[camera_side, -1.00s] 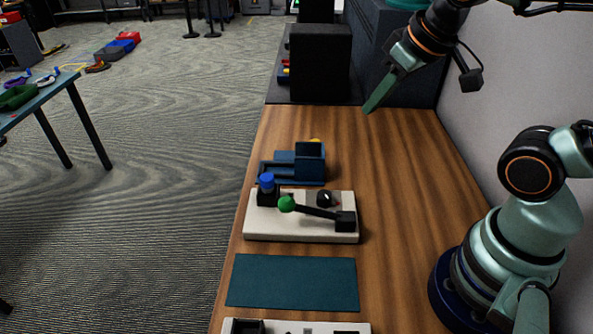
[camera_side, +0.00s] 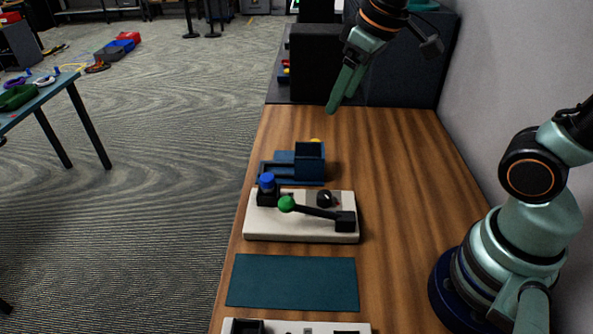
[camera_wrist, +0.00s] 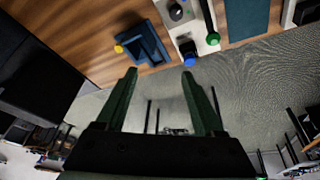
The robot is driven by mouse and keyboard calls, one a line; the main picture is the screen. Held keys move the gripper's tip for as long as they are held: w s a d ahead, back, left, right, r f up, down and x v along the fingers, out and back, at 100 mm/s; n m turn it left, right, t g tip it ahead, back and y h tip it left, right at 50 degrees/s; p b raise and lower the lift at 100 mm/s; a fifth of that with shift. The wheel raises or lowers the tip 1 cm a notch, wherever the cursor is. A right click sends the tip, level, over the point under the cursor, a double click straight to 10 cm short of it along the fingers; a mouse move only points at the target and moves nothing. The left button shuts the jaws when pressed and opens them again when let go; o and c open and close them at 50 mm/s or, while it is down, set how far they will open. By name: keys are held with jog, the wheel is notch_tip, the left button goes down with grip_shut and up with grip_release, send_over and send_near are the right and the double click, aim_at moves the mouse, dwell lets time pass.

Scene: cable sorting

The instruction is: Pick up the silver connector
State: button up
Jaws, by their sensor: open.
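No silver connector can be made out in either view. My gripper (camera_side: 341,98) is in the air above the far part of the wooden table, beyond the blue stepped holder (camera_side: 296,163). In the wrist view my gripper (camera_wrist: 159,72) shows two green fingers spread apart with nothing between them. The blue holder (camera_wrist: 142,50) lies past the fingertips there, with a small yellow piece (camera_wrist: 118,48) at its edge. The inside of the holder is too small to tell.
A white board (camera_side: 262,227) carries a blue knob, a green-tipped lever and a dark dial. A teal mat (camera_side: 292,282) lies nearer. A black box (camera_side: 310,62) stands at the table's far end. The wooden table (camera_side: 400,170) is clear on the right.

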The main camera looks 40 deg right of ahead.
jog(key=w+a+f+n+g, duration=0.2)
jog(key=w+a+f+n, duration=0.15)
jog(key=w+a, duration=0.2)
jog(key=n+g, duration=0.2)
jog(key=n, duration=0.1)
send_over(269, 177)
notch_tip(269, 177, down, 4)
jog(key=f, duration=0.7)
jog(key=shift+w, duration=0.25)
jog(key=shift+s+f, duration=0.15)
jog(key=shift+f, duration=1.15)
jog(key=shift+s+f, duration=0.1)
jog(key=shift+f, duration=1.2)
grip_shut()
